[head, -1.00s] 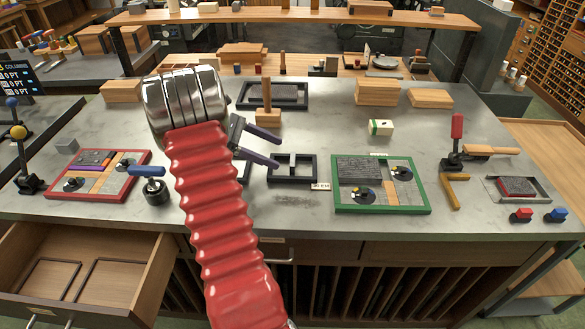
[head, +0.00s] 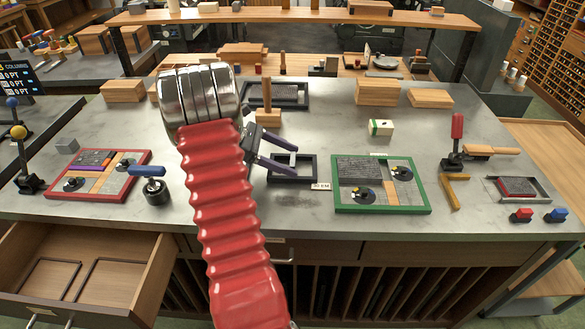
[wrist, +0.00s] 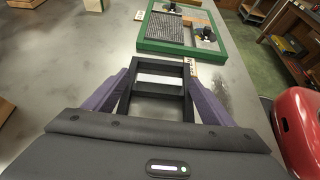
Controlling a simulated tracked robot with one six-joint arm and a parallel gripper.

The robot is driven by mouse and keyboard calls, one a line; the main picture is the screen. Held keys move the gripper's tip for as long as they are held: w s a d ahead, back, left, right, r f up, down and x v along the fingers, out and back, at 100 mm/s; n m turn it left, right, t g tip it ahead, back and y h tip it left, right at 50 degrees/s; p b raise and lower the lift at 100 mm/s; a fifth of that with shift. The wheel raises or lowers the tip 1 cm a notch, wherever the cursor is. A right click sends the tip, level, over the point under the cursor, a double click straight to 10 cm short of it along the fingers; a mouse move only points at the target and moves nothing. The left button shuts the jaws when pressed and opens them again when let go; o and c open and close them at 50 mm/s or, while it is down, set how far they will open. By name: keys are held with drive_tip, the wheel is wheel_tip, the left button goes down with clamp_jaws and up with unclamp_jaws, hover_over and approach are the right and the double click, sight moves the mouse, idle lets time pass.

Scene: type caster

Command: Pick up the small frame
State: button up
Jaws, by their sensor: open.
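The small frame (head: 297,182) is dark, rectangular and open, and lies on the grey bench top left of the green-edged frame. In the wrist view the small frame (wrist: 160,66) has a crossbar and sits between my two purple fingers. My gripper (head: 296,162) is open, with its fingertips over or beside the small frame in the head view. In the wrist view my gripper (wrist: 157,76) has one finger along each long side of it. I cannot tell whether the fingers touch it. My red arm sleeve hides the bench to the left.
The green-edged frame (head: 428,196) of type lies close to the right. A white label (head: 321,187) is at the small frame's front right. A wooden-handled block (head: 268,117) and a dark tray (head: 303,96) stand behind. A red-edged frame (head: 58,190) is at left.

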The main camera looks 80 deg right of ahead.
drive_tip(key=shift+c, duration=0.6)
clamp_jaws()
idle(0.7)
drive_tip(key=shift+r, duration=0.1)
